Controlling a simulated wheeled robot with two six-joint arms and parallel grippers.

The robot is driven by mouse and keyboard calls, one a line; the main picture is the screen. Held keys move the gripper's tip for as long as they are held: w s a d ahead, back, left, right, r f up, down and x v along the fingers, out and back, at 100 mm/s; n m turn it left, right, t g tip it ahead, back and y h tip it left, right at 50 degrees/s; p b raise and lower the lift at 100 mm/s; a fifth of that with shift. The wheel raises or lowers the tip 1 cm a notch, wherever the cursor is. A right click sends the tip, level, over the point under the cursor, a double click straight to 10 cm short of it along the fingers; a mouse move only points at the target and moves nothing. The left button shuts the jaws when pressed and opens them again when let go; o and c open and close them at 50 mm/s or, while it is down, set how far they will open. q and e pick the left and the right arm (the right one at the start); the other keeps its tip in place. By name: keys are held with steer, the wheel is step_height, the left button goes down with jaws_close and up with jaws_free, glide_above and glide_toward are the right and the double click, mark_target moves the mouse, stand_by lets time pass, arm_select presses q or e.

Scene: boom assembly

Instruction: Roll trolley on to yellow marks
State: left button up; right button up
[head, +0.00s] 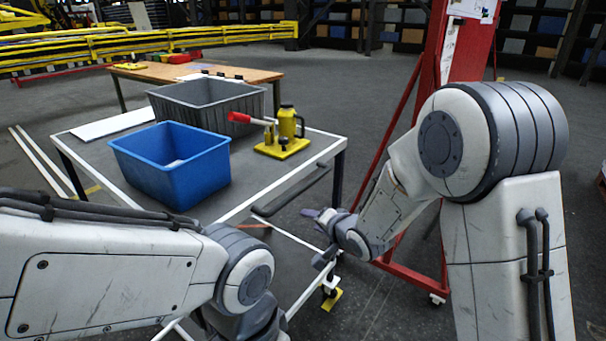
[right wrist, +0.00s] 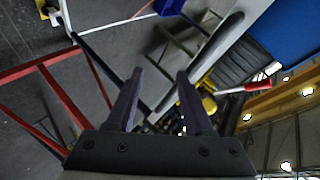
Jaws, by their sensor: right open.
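The trolley (head: 236,209) has a white frame, a grey top and a dark bar handle (head: 291,192) on its near right side. Its edge also shows in the right wrist view (right wrist: 213,45). My right gripper (head: 318,232) is open beside the handle and the right corner; its two dark fingers (right wrist: 158,88) show apart, pointing toward the trolley frame. I cannot tell whether they touch it. One yellow mark (head: 332,300) is on the floor by the near right caster; another (head: 92,190) is past the left side. My left arm reaches over the near left side; its gripper is hidden.
On the trolley are a blue crate (head: 171,180), a grey crate (head: 205,102) and a yellow jack with red handle (head: 284,140). A red frame (head: 440,262) on casters stands close at right. A wooden table (head: 190,72) and yellow rails (head: 150,40) are behind.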

mark_target(305, 189)
steer(key=w+d+r+m+t+y+p, duration=0.2)
steer(key=w+r+m+t+y, duration=0.1)
steer(key=w+m, duration=0.15)
arm_select(q)
step_height(305, 189, up, 4)
steer(key=shift+r+p, duration=0.15)
steer(key=shift+p, duration=0.45)
arm_select(e)
steer(key=x, duration=1)
steer(key=shift+w+d+f, duration=0.1)
steer(key=shift+w+f, duration=0.15)
steer(key=shift+f, duration=0.1)
jaws_close()
